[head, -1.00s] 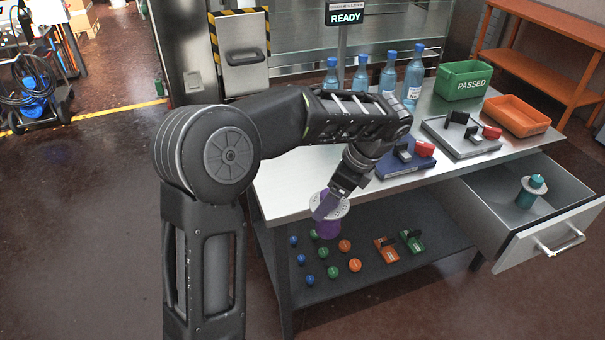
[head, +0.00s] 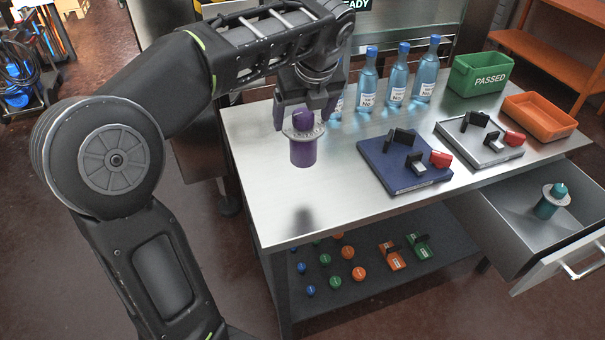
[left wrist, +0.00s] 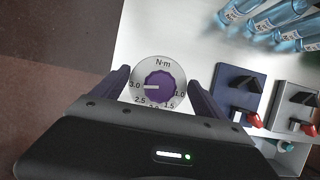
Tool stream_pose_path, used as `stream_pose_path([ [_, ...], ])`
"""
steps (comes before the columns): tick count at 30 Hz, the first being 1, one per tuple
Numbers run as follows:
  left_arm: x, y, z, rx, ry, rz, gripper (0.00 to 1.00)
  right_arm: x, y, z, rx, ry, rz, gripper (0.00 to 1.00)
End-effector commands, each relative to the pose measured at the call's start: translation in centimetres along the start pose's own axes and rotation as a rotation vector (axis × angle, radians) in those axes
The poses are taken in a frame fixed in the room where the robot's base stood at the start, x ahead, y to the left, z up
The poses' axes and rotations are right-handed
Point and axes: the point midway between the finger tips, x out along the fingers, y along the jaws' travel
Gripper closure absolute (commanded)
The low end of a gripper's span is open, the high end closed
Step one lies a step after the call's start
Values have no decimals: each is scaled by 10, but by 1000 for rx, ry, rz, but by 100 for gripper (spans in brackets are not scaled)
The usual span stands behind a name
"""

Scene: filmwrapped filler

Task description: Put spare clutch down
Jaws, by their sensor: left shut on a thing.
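The purple clutch (head: 303,150) has a pale dial ring marked N·m and a purple knob; its dial (left wrist: 158,84) faces the camera in the left wrist view. My left gripper (head: 304,112) is shut on it near the top and holds it upright. The clutch appears to be above the left part of the steel table (head: 260,190), with a dark shadow on the tabletop below it. A similar teal clutch (head: 547,205) stands in the open drawer (head: 510,205). My right gripper is not in view.
Several blue bottles (head: 397,80) stand behind the clutch. A navy fixture (head: 400,175) and a grey fixture (head: 480,140) lie to its right. A green PASSED bin (head: 480,75) and an orange tray (head: 540,118) are farther right. The table's front left is clear.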

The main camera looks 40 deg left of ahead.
Motion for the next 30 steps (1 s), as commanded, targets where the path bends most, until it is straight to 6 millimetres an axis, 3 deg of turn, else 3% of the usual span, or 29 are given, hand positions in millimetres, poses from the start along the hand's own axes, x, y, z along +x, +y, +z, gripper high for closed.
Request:
stream_pose_path([
  [13,1,-1,0,-2,-4,-3,90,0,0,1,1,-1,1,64],
  [24,48,0,-20,-2,-3,-1,90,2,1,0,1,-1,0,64],
  [30,56,-1,-22,-3,-5,-3,90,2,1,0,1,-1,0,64],
])
